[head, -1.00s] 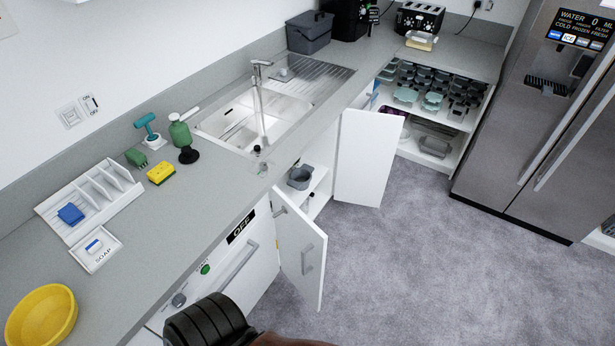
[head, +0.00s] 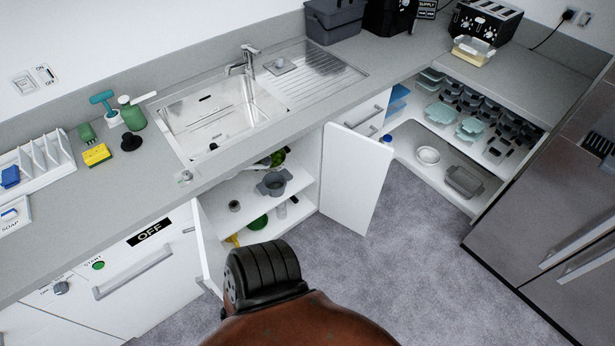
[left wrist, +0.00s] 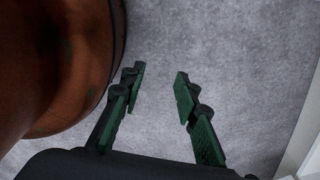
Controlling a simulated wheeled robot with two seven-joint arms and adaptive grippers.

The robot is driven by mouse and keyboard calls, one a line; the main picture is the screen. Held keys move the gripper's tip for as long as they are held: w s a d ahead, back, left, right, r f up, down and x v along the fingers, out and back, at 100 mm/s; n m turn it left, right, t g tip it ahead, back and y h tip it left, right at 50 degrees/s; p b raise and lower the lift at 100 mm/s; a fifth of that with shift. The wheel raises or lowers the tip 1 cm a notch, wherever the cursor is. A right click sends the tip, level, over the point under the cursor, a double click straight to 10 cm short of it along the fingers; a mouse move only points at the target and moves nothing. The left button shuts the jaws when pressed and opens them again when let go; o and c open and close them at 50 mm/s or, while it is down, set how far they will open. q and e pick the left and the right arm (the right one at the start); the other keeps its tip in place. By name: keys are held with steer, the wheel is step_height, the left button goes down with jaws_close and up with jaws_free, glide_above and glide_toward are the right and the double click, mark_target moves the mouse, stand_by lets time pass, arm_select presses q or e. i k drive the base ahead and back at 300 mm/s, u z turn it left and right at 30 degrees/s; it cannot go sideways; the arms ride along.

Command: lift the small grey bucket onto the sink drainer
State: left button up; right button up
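A small grey bucket (head: 272,184) stands on the upper shelf of the open cupboard under the sink, in the head view. The metal sink drainer (head: 335,77) is to the right of the sink basin on the counter and holds a small grey item. My left gripper (left wrist: 160,80) shows in the left wrist view, its green-padded fingers apart with nothing between them, over grey carpet. The gripper does not show in the head view; only parts of my arm do. My right gripper is not in view.
The cupboard's right door (head: 352,185) stands open beside the bucket; its left door (head: 210,240) is also open, seen nearly edge-on. Other items share the cupboard. A tap (head: 244,62) stands behind the basin. A large grey box (head: 335,22) is behind the drainer.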

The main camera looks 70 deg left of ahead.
mark_target(274, 183)
steer(key=i, duration=1.05)
steer(key=u, duration=4)
